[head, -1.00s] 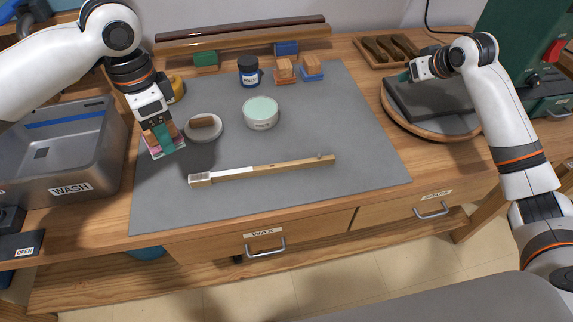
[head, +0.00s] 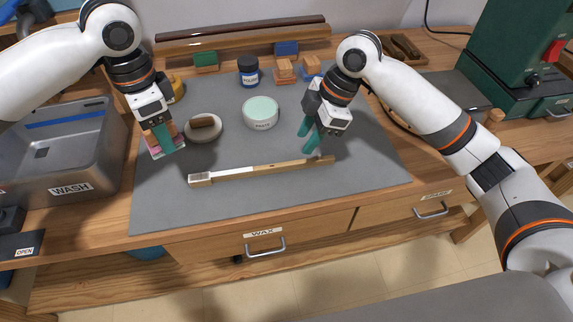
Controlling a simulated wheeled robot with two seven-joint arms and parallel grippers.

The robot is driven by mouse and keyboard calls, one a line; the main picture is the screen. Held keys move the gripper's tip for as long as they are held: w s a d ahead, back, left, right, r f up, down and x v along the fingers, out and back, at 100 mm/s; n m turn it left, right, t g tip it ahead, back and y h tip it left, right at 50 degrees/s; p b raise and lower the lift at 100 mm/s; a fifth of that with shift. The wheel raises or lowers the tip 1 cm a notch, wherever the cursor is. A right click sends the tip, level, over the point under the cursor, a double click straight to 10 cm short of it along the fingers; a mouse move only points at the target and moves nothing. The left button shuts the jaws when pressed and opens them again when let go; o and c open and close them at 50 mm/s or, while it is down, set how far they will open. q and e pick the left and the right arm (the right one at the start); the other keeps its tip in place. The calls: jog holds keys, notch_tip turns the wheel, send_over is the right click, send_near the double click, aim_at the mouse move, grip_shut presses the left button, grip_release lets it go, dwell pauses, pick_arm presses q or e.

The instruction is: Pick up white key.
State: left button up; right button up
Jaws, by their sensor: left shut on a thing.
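The white key (head: 262,172) lies on the grey mat, a long wooden stick with a white-edged block at its left end and a small pin near its right end. My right gripper (head: 307,136) is open and empty just above and behind the key's right end, fingers pointing down. Whether it touches the key cannot be told. My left gripper (head: 166,140) is shut on a small tan block (head: 176,130), over a pinkish pad (head: 164,150) at the mat's left edge. The fingers hide part of the block.
A round dish (head: 203,129) with a brown block and a pale-green-topped tub (head: 260,112) stand behind the key. A blue jar (head: 248,71) and small blocks are at the back. The wash basin (head: 65,160) is left. The mat's front (head: 270,200) is clear.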

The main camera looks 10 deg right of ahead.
aim_at(287, 164)
jog(key=x, duration=0.3)
jog(key=shift+a, duration=0.1)
jog(key=x, duration=0.2)
jog(key=a+x, duration=0.1)
jog(key=x, duration=0.1)
jog(key=shift+f, duration=0.1)
jog(key=shift+w+a+f, duration=0.1)
jog(key=shift+a+f, duration=0.1)
jog(key=shift+f, duration=0.2)
grip_shut()
